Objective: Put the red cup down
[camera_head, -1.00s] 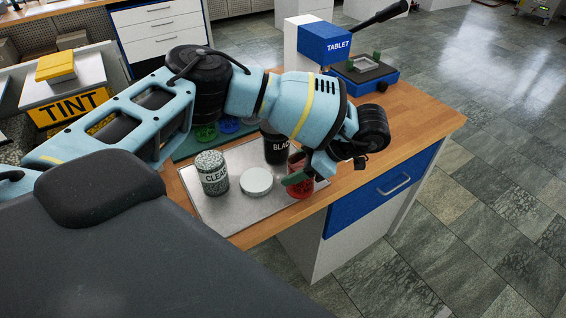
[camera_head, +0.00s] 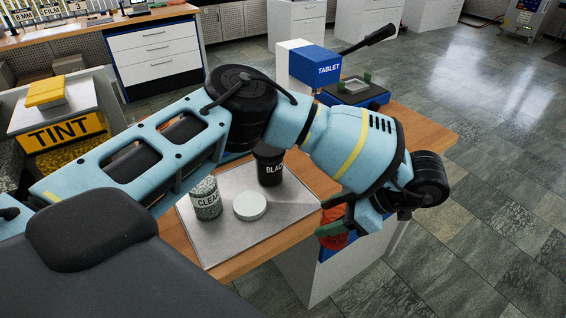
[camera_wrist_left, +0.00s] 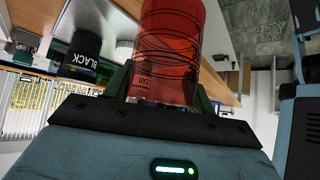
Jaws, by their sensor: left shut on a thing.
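The red cup (camera_head: 335,240) is held in my left gripper (camera_head: 333,226), at the right front corner of the grey tray (camera_head: 285,212). Most of the cup is hidden behind the gripper and wrist in the head view. In the left wrist view the translucent red cup (camera_wrist_left: 172,50) sits between the two green fingers of the left gripper (camera_wrist_left: 160,85), which is shut on it. The cup appears to be out past the tray's edge, over the bench's front side; its height above the bench is hard to tell. My right gripper is not in view.
A blue TABLET press (camera_head: 318,68) stands at the back of the bench. A yellow TINT bin (camera_head: 65,132) is at left. The tray's front right is bare.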

